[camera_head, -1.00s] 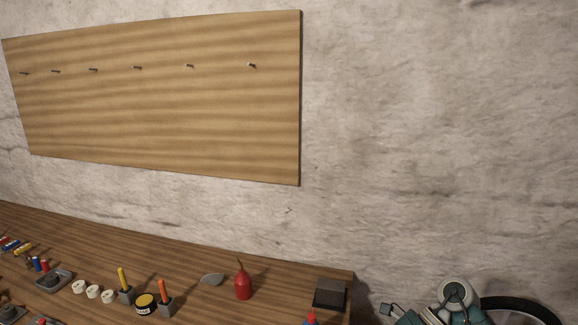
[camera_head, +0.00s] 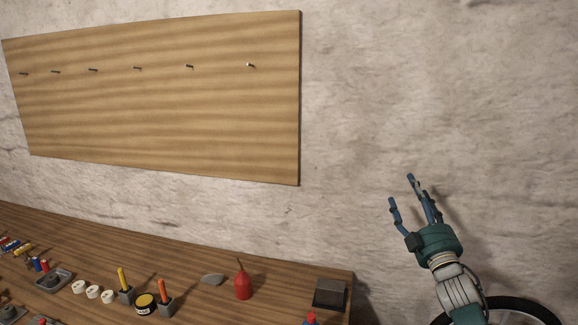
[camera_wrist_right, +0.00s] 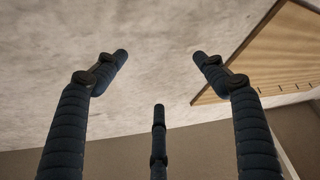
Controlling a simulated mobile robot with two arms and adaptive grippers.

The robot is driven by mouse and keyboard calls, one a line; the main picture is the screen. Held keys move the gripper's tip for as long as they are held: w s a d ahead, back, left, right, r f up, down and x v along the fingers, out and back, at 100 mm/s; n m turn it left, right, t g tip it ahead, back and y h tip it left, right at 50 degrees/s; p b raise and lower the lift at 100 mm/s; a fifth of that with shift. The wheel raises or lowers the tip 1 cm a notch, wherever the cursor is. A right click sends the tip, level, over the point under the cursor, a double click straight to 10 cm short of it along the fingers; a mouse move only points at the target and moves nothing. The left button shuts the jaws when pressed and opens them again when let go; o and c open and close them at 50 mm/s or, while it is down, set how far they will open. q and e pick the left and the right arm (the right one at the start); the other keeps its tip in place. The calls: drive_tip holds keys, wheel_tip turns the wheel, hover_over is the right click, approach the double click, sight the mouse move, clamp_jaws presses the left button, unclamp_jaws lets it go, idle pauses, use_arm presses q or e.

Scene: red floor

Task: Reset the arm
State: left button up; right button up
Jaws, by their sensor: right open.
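My right gripper (camera_head: 410,192) is raised in front of the bare wall, to the right of the pegboard, with its fingers pointing up. Its blue fingers are spread apart and hold nothing. In the right wrist view the open fingers (camera_wrist_right: 160,75) show with only wall and a part of the board beyond them. My right arm comes up from the bottom right in the head view. My left gripper is not in view.
A wooden board (camera_head: 160,120) with several pegs hangs on the wall (camera_head: 450,90). Below it, a workbench (camera_head: 200,255) holds a red oil can (camera_head: 243,285), a yellow-handled tool (camera_head: 122,280), an orange-handled tool (camera_head: 163,290) and a dark block (camera_head: 329,293). A black wheel-like ring (camera_head: 525,308) shows bottom right.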

wheel_tip(320, 180, down, 28)
drive_tip(key=s+d+m+g+h+b, duration=0.1)
drive_tip(key=d+m+g+h+b, duration=0.15)
drive_tip(key=m+g, duration=0.4)
drive_tip(key=s+a+f+g+b, duration=0.1)
drive_tip(key=s+f+g, duration=0.1)
drive_tip(key=s+f, duration=0.5)
drive_tip(key=s+a+f+g, duration=0.1)
drive_tip(key=s+f, duration=0.1)
drive_tip(key=f, duration=1)
drive_tip(key=s+a+f+g+b, duration=0.1)
drive_tip(key=s+f+g, duration=0.1)
drive_tip(key=s+f, duration=0.5)
drive_tip(key=s+a+f+g+b, duration=0.3)
drive_tip(key=s+f+g, duration=0.2)
drive_tip(key=s+f, duration=1.75)
drive_tip(key=s+a+f+g, duration=0.1)
drive_tip(key=s+f, duration=0.3)
drive_tip(key=s, duration=0.6)
drive_tip(key=s+a+f+g+b, duration=0.1)
drive_tip(key=s+f, duration=0.4)
drive_tip(key=s, duration=0.5)
drive_tip(key=s+a+f+g+b, duration=0.1)
drive_tip(key=s+a+f+g, duration=0.2)
drive_tip(key=s, duration=0.8)
wheel_tip(320, 180, down, 2)
drive_tip(key=shift+f+m, duration=0.1)
drive_tip(key=shift+m, duration=0.35)
